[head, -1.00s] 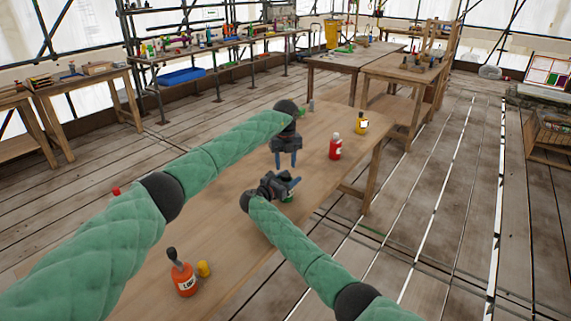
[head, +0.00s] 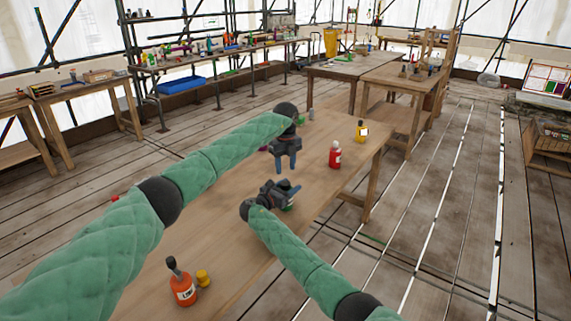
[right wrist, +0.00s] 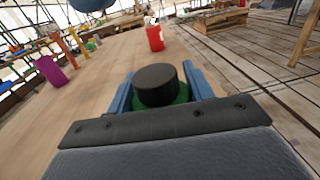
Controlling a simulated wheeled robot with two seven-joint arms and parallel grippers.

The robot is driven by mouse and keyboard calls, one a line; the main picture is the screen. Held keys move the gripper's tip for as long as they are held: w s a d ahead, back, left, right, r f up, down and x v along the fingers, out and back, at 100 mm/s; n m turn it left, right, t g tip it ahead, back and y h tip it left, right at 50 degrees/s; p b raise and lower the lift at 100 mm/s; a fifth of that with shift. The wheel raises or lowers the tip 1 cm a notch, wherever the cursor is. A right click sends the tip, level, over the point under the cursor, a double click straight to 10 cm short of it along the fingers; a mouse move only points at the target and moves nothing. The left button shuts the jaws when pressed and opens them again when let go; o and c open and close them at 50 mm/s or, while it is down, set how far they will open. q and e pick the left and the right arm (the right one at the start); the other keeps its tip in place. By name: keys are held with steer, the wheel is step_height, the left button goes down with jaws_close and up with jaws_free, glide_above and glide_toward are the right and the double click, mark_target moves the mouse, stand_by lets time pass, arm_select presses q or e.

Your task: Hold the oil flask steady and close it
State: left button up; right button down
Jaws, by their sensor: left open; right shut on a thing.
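The oil flask appears to be the green vessel with a dark round top, seen in the right wrist view (right wrist: 158,88). In the head view only a little of its green body (head: 288,208) shows below my right gripper. My right gripper (head: 290,192) is shut on it at the table; the two blue fingers stand on either side of it in the right wrist view. I cannot tell whether the dark top is a fitted cap. My left gripper (head: 287,168) is open and empty, fingers pointing down, above and slightly behind the right gripper.
A red bottle (head: 335,156) and a yellow bottle (head: 361,132) stand toward the table's far right edge. An orange bottle with a dark stopper (head: 183,288) and a small yellow piece (head: 203,277) are at the near end. A purple cup (right wrist: 52,75) stands left in the wrist view.

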mark_target(286, 183)
arm_select(q)
step_height(286, 183, down, 7)
stand_by(0.4)
steer(key=c, duration=0.8)
steer(key=shift+m, duration=1.8)
steer(key=o, duration=1.1)
steer(key=shift+r, duration=2.3)
